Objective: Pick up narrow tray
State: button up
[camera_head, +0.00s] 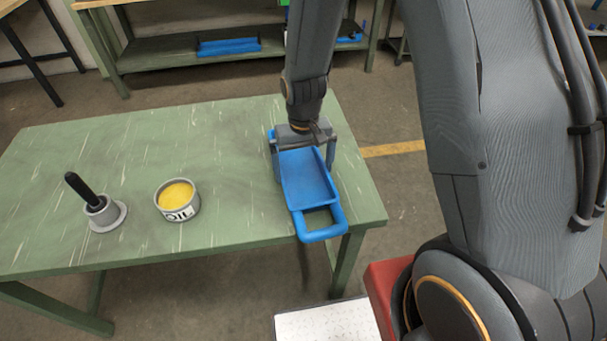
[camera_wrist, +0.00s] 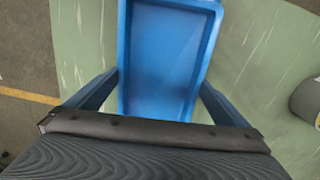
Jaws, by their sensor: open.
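The narrow tray (camera_head: 308,178) is a blue, shallow, long tray with a loop handle at its near end. It lies at the right end of the green table, and the handle reaches over the table's front edge. My gripper (camera_head: 303,157) is over the tray from above, with one finger at each long side. In the wrist view the tray (camera_wrist: 165,60) runs between the two fingers of my gripper (camera_wrist: 158,92), which are spread wide. Whether the fingers touch the tray's sides cannot be told. The tray's far end is partly hidden by my gripper in the head view.
Behind is a shelf bench (camera_head: 170,58) with blue items. The table's middle and back are clear.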

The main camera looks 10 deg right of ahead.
jog(key=shift+f, duration=0.3)
jog(key=c, duration=1.7)
jog(key=shift+c, duration=0.3)
jog(key=shift+w+r, duration=0.1)
jog(key=shift+r, duration=0.1)
